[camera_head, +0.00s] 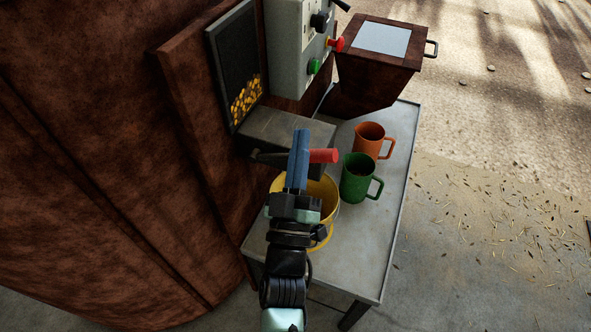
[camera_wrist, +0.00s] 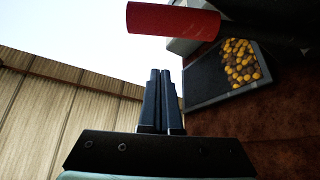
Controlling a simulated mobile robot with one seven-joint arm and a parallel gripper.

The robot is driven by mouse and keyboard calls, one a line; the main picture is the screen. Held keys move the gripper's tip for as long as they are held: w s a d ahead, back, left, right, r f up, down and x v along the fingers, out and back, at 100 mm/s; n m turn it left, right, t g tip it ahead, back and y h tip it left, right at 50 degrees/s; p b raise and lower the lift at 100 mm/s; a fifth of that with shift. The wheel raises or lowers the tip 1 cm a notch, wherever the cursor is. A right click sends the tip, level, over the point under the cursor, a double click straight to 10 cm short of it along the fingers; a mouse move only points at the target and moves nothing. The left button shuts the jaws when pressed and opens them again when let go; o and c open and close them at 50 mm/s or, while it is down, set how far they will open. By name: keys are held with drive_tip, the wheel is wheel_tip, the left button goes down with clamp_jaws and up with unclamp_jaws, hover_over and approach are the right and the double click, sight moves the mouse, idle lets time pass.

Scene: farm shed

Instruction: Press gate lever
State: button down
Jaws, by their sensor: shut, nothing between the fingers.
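The gate lever has a red cylindrical grip (camera_head: 323,156) on a dark bar, in front of the grey chute housing (camera_head: 285,135). In the head view the grip sticks out to the right just behind my gripper (camera_head: 301,132), which covers part of the lever. In the wrist view the red grip (camera_wrist: 172,21) lies across the top, beyond the fingertips of my gripper (camera_wrist: 162,72). My gripper is shut and empty, its fingers together. A gap shows between fingertips and grip in the wrist view; I cannot judge its depth.
A yellow bucket (camera_head: 328,190) stands on the metal table (camera_head: 365,250) below, partly hidden by my gripper. A green jug (camera_head: 356,178) and an orange jug (camera_head: 369,138) stand to its right. A control box (camera_head: 290,45) and a brown lidded bin (camera_head: 370,75) are behind.

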drive_tip(key=f, duration=0.1)
drive_tip(key=d+f, duration=0.1)
drive_tip(key=f, duration=0.1)
drive_tip(key=shift+d+f, duration=0.35)
drive_tip(key=shift+f, duration=0.1)
